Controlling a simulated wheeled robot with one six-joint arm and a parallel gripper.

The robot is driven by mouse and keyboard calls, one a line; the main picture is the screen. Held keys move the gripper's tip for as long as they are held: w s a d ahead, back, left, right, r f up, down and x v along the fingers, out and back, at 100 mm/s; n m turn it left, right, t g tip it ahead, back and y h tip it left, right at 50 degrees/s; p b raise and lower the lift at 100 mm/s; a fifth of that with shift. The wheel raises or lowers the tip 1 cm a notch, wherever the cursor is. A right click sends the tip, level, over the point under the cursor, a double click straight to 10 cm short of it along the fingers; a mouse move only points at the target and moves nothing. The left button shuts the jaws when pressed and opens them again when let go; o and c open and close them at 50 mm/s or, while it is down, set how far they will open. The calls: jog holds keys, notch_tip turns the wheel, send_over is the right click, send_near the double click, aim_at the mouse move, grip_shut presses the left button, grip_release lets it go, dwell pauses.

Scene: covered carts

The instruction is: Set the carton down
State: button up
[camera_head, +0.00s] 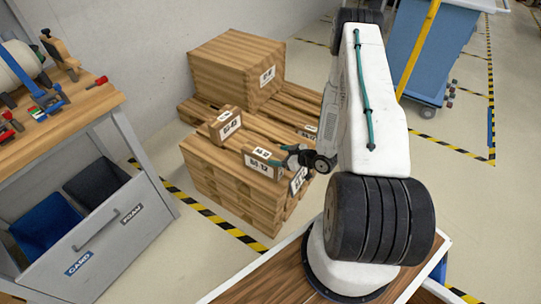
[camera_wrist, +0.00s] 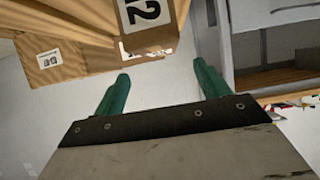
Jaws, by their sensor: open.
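A small brown carton (camera_head: 262,163) with a white label stands on the front edge of the wooden stack in the head view. My gripper (camera_head: 290,157) is just to its right, with teal fingers. In the wrist view my gripper (camera_wrist: 163,82) is open, with nothing between its fingers. A carton with a label ending in "2" (camera_wrist: 165,31) is beyond the fingertips there, apart from them. I cannot tell whether the fingers touch the carton in the head view.
A large box (camera_head: 236,70) stands behind. A workbench (camera_head: 95,100) with tools and bins is at left. A blue cart (camera_head: 440,50) is at back right. Floor is clear at right, with striped tape.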

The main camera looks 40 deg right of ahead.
jog(key=v, duration=0.5)
jog(key=w+d+r+g+h, duration=0.2)
jog(key=w+r, duration=0.2)
jog(key=r, duration=0.3)
jog(key=w+d+r+g+h, duration=0.2)
jog(key=w+r, duration=0.1)
jog(key=r, duration=0.4)
jog(key=s+a+r+m+g+h, duration=0.1)
jog(key=a+r+g+h, duration=0.2)
jog(key=r, duration=1.2)
jog(key=s+a+r+m, duration=0.2)
jog(key=s+a+r, duration=0.75)
jog(key=r, duration=0.25)
jog(key=s+a+r+g+y, duration=0.1)
jog(key=s+a+r+g, duration=0.1)
jog(key=s+a, duration=0.5)
jog(key=s+a+r+m+g+y, duration=0.1)
jog(key=s+a+r, duration=0.4)
jog(key=s, duration=0.7)
jog(key=shift+s+a+g, duration=0.3)
jog(key=shift+a+g, duration=0.1)
jog(key=shift+a, duration=0.5)
